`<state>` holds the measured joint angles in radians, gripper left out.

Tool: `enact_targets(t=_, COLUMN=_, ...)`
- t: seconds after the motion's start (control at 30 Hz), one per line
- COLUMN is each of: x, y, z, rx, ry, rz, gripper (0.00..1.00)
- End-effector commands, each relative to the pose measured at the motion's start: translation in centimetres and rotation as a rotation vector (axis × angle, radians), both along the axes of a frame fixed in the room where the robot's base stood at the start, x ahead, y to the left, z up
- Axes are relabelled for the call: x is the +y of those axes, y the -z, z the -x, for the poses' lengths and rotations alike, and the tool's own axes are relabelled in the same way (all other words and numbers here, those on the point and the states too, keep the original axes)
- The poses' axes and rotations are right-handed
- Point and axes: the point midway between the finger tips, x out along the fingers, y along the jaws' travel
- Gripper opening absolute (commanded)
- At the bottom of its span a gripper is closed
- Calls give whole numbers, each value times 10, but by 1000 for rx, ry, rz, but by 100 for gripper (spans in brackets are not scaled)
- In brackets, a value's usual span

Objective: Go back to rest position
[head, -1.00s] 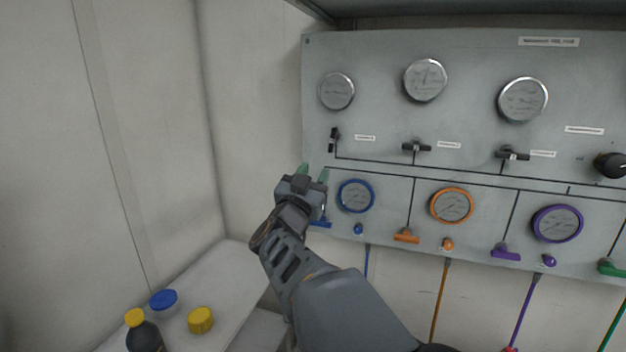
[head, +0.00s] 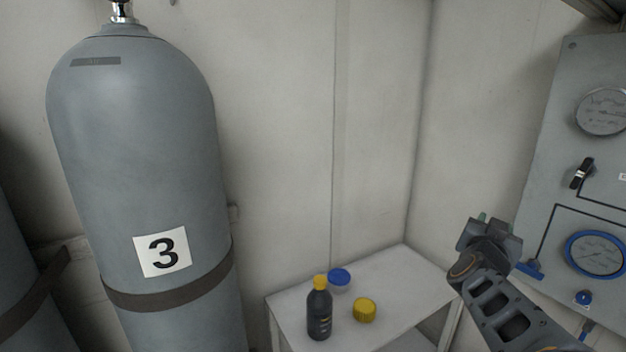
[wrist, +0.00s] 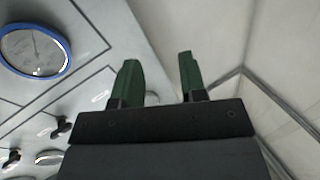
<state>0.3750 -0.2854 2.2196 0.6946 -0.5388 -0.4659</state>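My gripper (head: 484,218) is at the right of the head view, raised in front of the left edge of the grey air panel (head: 545,150). In the wrist view its two green fingers (wrist: 158,80) stand apart with nothing between them. The panel shows in the wrist view too, with a blue-rimmed gauge (wrist: 35,52) at the upper left. In the head view the same kind of blue-rimmed gauge (head: 597,254) is right of my gripper. A blue handle (head: 528,270) beside my wrist is partly hidden by it.
A grey cylinder marked 3 (head: 140,120) stands at the left, strapped near the wall. A white table (head: 405,285) in the corner holds a dark bottle (head: 320,312) with a yellow cap, a blue lid (head: 339,276) and a yellow lid (head: 364,310). A black lever (head: 582,173) is on the panel.

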Motion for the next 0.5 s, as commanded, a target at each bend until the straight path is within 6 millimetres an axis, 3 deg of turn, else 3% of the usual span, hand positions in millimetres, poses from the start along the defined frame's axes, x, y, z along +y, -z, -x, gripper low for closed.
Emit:
enact_targets(t=0.1, x=48, y=52, z=-13, rx=209, ry=-242, rz=-148, gripper=39)
enact_targets(t=0.2, x=93, y=97, z=-4, rx=426, ry=-409, rz=-267, gripper=39)
enact_targets(t=0.33, x=144, y=149, z=32, rx=733, ry=-547, rz=-387, gripper=39)
enact_targets(t=0.5, x=183, y=192, z=97, rx=1098, ry=-617, rz=-453, gripper=39)
